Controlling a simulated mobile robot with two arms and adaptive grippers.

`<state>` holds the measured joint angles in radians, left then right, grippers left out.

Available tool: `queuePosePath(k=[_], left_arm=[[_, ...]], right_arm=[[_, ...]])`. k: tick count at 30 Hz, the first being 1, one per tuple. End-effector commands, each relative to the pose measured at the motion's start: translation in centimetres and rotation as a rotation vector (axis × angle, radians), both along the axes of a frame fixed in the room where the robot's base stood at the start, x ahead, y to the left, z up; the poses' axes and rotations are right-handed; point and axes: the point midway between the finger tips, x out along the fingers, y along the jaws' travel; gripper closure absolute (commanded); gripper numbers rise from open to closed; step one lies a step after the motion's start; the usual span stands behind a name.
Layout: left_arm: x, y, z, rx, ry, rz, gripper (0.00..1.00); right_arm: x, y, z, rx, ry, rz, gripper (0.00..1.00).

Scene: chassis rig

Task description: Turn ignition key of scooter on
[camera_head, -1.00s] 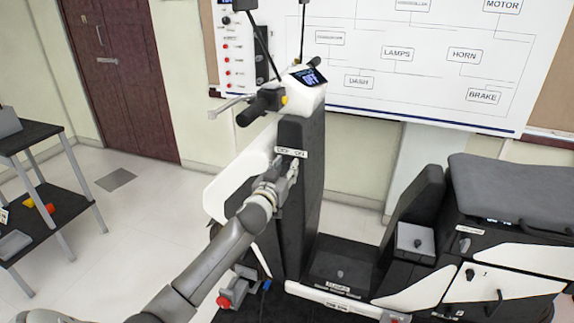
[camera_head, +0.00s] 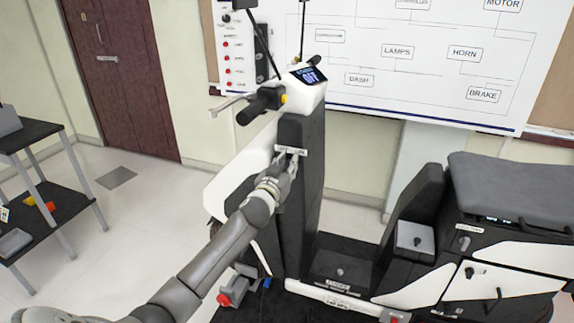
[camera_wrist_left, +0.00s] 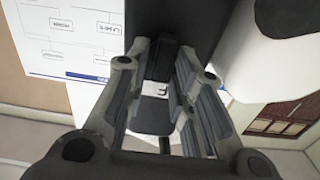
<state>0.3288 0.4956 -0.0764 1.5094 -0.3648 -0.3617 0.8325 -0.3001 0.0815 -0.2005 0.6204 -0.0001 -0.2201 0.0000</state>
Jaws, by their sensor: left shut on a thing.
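The scooter's dark front column (camera_head: 297,215) stands upright in the middle of the head view, with a small white label (camera_head: 291,150) on its face. My left gripper (camera_head: 289,160) is at the column face by this label and partly covers it. In the wrist view my left fingers (camera_wrist_left: 163,60) are closed in on a small black piece at the column, apparently the ignition key, whose shape and angle are mostly hidden. The dash display (camera_head: 310,75) is lit, with blurred text. My right gripper does not show.
A handlebar grip and lever (camera_head: 262,103) stick out left above my gripper. The seat and rear body (camera_head: 515,195) are at right. A black shelf (camera_head: 62,208) stands at far left. A whiteboard diagram (camera_head: 400,65) hangs behind. Floor between shelf and scooter is clear.

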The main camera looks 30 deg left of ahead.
Motion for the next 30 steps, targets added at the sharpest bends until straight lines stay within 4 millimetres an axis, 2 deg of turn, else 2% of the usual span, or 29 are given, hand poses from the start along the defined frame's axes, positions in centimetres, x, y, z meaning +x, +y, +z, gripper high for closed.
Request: queuePosePath(k=[11,30], left_arm=[[0.06,-0.3,0.0,0.171,0.041,-0.001,1.0],[0.25,-1.03,-0.45,0.741,0.179,-0.001,1.0]], right_arm=[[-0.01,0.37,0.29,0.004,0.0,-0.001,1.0],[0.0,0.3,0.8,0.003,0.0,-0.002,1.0]])
